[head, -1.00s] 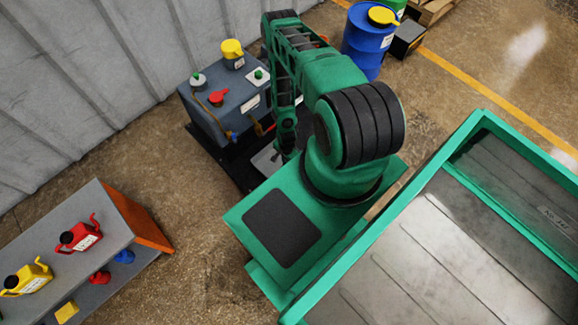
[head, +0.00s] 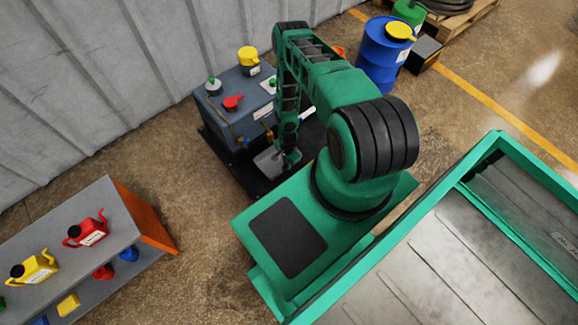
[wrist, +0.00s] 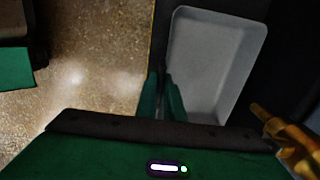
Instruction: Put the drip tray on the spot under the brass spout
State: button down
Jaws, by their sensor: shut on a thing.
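The drip tray is a shallow grey rectangular pan (wrist: 215,65); it also shows in the head view (head: 267,163) at the foot of the grey tank unit. My gripper (wrist: 162,92) is shut on the tray's near left rim in the wrist view; in the head view its end (head: 290,157) is at the tray's right side. The brass spout (wrist: 285,135) shows at the lower right of the wrist view, close to the tray's near right corner. In the head view the spout (head: 267,132) is small on the tank's front. The spot under it cannot be made out.
The grey tank unit (head: 233,113) stands on a dark base by the corrugated wall. A shelf with red and yellow cans (head: 75,215) stands at left. A blue drum (head: 383,55) is behind my arm. Open floor (head: 195,190) lies between shelf and unit.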

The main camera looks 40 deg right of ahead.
jog(key=shift+f, duration=0.25)
jog(key=c, duration=1.8)
grip_release()
jog(key=shift+r, duration=0.1)
notch_tip(320, 180, up, 10)
jog(key=shift+r, duration=0.25)
